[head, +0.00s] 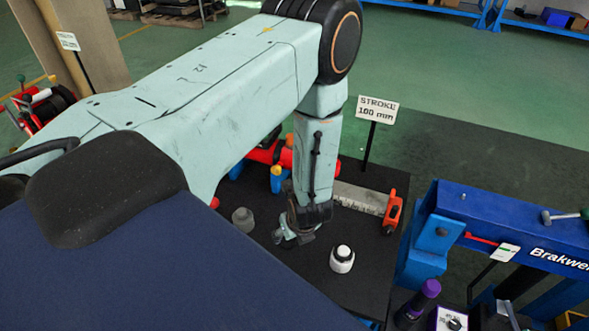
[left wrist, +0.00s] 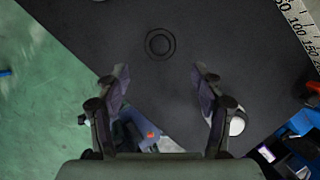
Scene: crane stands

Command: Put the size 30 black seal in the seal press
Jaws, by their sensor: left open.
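A black ring (left wrist: 160,44), which looks like a seal, lies flat on the black table top (left wrist: 110,30) in the left wrist view. Its size cannot be read, and I cannot make it out in the head view. My left gripper (left wrist: 162,76) is open and empty, with the ring ahead of its fingertips and roughly centred between them. In the head view my left gripper (head: 293,236) points down low over the table. A blue frame marked "Brakwe..." (head: 500,226) stands at the right; I cannot tell whether it is the seal press. My right gripper is not in view.
A steel ruler (head: 358,198), an orange-red block (head: 392,212) and a "STROKE 100 mm" sign (head: 377,108) are behind.

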